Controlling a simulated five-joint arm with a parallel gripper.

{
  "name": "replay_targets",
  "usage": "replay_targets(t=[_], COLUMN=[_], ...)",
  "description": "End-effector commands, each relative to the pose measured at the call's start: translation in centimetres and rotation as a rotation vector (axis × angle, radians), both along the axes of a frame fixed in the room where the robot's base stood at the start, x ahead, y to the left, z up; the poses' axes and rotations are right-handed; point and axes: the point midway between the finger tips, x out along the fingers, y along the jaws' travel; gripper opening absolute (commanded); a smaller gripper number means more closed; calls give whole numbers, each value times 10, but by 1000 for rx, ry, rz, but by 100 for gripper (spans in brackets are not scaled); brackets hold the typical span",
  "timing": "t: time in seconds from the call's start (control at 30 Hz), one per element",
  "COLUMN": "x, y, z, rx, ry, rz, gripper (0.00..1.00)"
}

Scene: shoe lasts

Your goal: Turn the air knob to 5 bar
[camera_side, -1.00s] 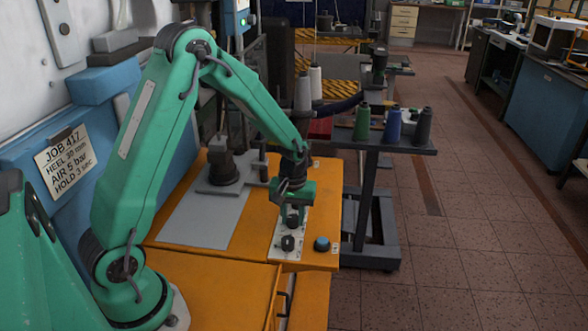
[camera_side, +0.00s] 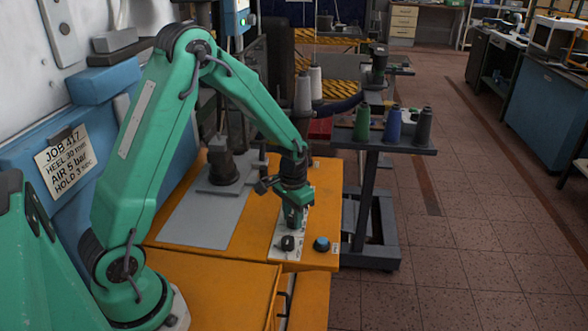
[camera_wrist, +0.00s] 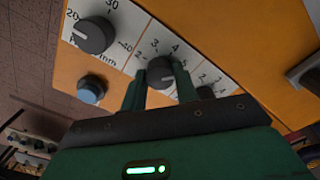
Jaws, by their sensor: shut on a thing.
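The air knob (camera_wrist: 160,72) is a dark round knob on a white panel strip (camera_wrist: 140,22), with a scale around it showing 3, 4 and 5. My gripper (camera_wrist: 160,80) is shut on this knob, one green finger on each side. The gripper also shows in the side view (camera_side: 294,222), pointing down at the panel. It hides the air knob there. I cannot read clearly where the knob's pointer stands. A job card (camera_side: 64,160) on the left reads HEEL 30 mm, AIR 5 bar, HOLD 3 sec.
The heel knob (camera_wrist: 95,35) with a mm scale sits on one side of the air knob. Another dark knob (camera_wrist: 205,92) is partly hidden on the other side. A blue button (camera_side: 321,243) stands right of the panel. A grey plate (camera_side: 205,215) lies to the left.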

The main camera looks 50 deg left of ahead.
Motion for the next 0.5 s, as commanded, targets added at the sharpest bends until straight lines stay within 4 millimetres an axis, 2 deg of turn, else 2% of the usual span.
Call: replay_targets(t=[0.5], x=[0], y=[0], z=[1], rx=[0], ry=[-1], rz=[-52], gripper=[7])
